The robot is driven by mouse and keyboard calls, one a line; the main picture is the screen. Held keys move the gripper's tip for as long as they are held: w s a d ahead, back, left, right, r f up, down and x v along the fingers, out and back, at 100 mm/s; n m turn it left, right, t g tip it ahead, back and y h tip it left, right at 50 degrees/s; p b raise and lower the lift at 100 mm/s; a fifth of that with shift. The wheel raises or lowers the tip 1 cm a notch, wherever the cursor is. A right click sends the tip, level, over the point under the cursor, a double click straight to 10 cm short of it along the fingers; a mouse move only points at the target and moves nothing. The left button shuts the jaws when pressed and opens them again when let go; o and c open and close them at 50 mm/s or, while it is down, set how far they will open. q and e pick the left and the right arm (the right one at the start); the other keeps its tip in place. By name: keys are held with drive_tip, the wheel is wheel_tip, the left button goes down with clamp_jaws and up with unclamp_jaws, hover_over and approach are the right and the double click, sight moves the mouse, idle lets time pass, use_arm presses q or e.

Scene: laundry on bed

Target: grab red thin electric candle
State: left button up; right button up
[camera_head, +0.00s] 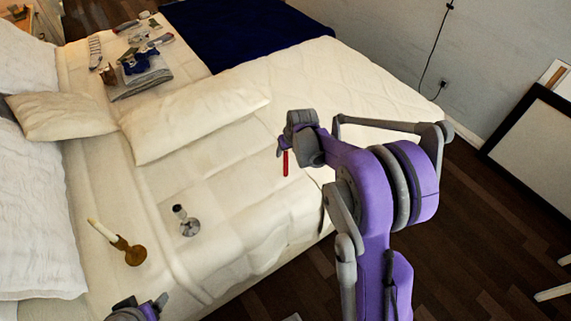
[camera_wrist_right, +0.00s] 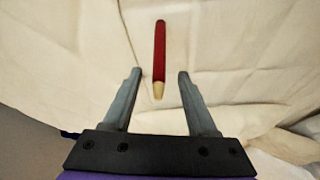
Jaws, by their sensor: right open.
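The thin red candle (camera_head: 285,163) is on the cream bed cover (camera_head: 235,215), just below my right gripper (camera_head: 283,147) in the head view. In the right wrist view the candle (camera_wrist_right: 160,52) points lengthwise toward the gripper, its pale tip nearest. My right gripper (camera_wrist_right: 160,74) is open, with one finger on each side of the pale tip and a gap to both. Most of the red body extends beyond the fingertips. My left gripper (camera_head: 144,302) shows only partly at the bottom edge of the head view, and its jaws are unclear.
Pillows (camera_head: 190,118) and several small items lie farther back. The cover around the red candle is clear.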

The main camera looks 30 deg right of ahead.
sight(286, 163)
drive_tip(key=x, duration=0.4)
drive_tip(key=shift+d, duration=0.1)
clamp_jaws()
idle(1.3)
